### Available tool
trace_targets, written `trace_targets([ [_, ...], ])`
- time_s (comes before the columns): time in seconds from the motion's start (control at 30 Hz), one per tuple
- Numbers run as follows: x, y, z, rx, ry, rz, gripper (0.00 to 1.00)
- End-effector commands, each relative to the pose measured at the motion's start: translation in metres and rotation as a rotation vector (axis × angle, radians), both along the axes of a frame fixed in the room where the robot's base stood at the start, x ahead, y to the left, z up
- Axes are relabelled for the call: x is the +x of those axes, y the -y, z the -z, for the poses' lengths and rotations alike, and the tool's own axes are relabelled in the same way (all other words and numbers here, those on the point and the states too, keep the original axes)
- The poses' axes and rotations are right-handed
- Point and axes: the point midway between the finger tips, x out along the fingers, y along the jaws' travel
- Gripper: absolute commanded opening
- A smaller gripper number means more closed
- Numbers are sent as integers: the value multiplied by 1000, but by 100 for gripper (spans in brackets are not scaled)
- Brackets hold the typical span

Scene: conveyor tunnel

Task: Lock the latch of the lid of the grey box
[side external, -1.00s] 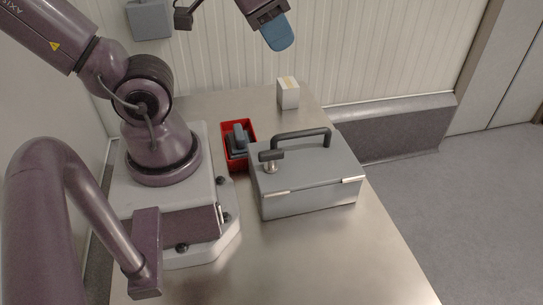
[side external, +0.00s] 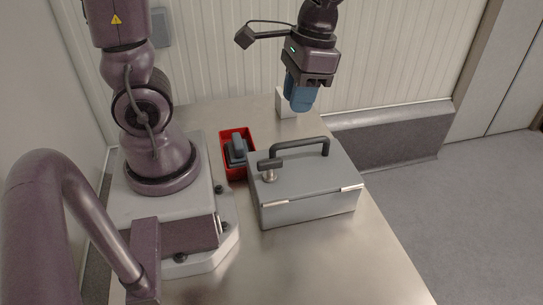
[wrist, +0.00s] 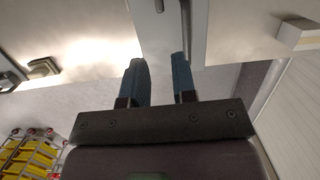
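The grey box (side external: 310,207) stands on the metal table with its lid down. A dark arched handle (side external: 303,142) is on the lid. The latch (side external: 270,166), a dark T-shaped knob on a light metal post, stands at the lid's left side, its bar lying roughly left to right in the side view. My gripper (side external: 299,107) hangs above and behind the box, its blue fingers pointing down and nothing visible in them. In the wrist view the two fingers (wrist: 160,80) are apart with an empty gap. A grey surface, likely the box (wrist: 155,45), shows beyond them; the latch cannot be made out there.
A red bin (side external: 226,150) holding a dark item stands left of the box. A small white carton (side external: 281,103) stands behind, partly hidden by my gripper; it also shows in the wrist view (wrist: 300,36). The table (side external: 300,265) in front of the box is clear.

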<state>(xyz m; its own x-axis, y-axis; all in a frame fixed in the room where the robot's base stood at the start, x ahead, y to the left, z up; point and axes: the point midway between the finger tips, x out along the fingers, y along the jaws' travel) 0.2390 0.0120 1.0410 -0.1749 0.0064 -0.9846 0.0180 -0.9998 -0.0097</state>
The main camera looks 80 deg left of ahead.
Motion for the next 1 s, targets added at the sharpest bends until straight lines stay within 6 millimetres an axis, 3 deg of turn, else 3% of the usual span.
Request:
trace_targets([
  [0.1,4,-2,16,-7,-128,4,26],
  [0.2,7,-2,20,-11,-192,12,26],
  [0.3,5,-2,15,-12,-214,19,26],
  [0.43,-2,-2,27,-12,-224,21,26],
  [0.8,-31,-2,96,-12,-225,21,26],
  [1.0,-42,-2,122,-12,-222,21,26],
])
